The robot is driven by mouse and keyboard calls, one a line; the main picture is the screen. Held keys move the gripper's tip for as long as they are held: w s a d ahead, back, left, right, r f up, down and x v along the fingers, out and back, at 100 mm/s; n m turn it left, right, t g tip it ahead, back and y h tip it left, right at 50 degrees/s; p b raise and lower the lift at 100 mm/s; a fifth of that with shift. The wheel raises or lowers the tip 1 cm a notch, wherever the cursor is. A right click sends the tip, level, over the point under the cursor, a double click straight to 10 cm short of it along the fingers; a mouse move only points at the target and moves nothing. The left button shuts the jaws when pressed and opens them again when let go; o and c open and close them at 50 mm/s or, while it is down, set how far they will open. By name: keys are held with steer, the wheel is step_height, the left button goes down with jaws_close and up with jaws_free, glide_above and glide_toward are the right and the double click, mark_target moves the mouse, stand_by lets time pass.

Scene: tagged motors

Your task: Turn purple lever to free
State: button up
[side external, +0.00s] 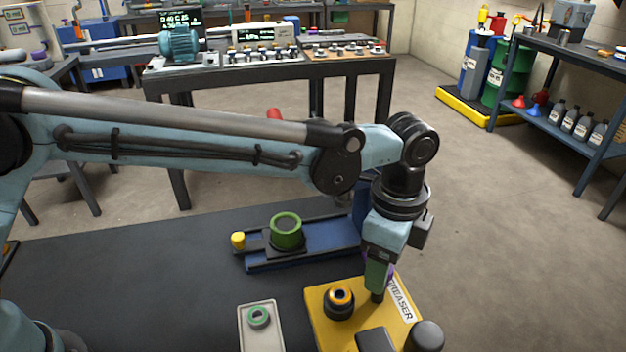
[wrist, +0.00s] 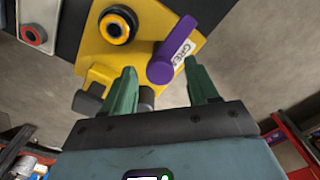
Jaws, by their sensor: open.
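The purple lever (wrist: 174,48) stands on a yellow box (side external: 322,322) with a white label that reads "GREASER" in the side view. In the wrist view the lever runs slantwise, and its rounded near end lies between my two green fingers. My gripper (wrist: 159,67) is open, with one finger on each side of that end; I cannot tell whether either finger touches it. In the side view my gripper (side external: 377,285) points down over the right part of the yellow box, and the lever is mostly hidden behind it.
An orange-and-black round knob (side external: 339,299) sits on the yellow box, left of my gripper. A blue rail unit (side external: 318,237) with a green cylinder (side external: 286,229) lies behind. The dark table top is clear at left.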

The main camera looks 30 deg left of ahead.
step_height(320, 180, up, 12)
stand_by(0.6)
steer(key=a+r+n+t+h, duration=0.1)
steer(key=a+r+n+t, duration=0.15)
steer(key=a+n, duration=1)
steer(key=s+a+f+n+t, duration=0.2)
steer(key=s+a+f, duration=0.2)
steer(key=a, duration=0.6)
steer(key=s+a+f+n+t+y, duration=0.1)
steer(key=s+a+f, duration=0.4)
steer(key=a, duration=0.5)
steer(key=f+n+t, duration=0.1)
steer(key=n, duration=0.1)
steer(key=shift+s+a+n+t, duration=0.15)
steer(key=shift+a+n+t, duration=0.2)
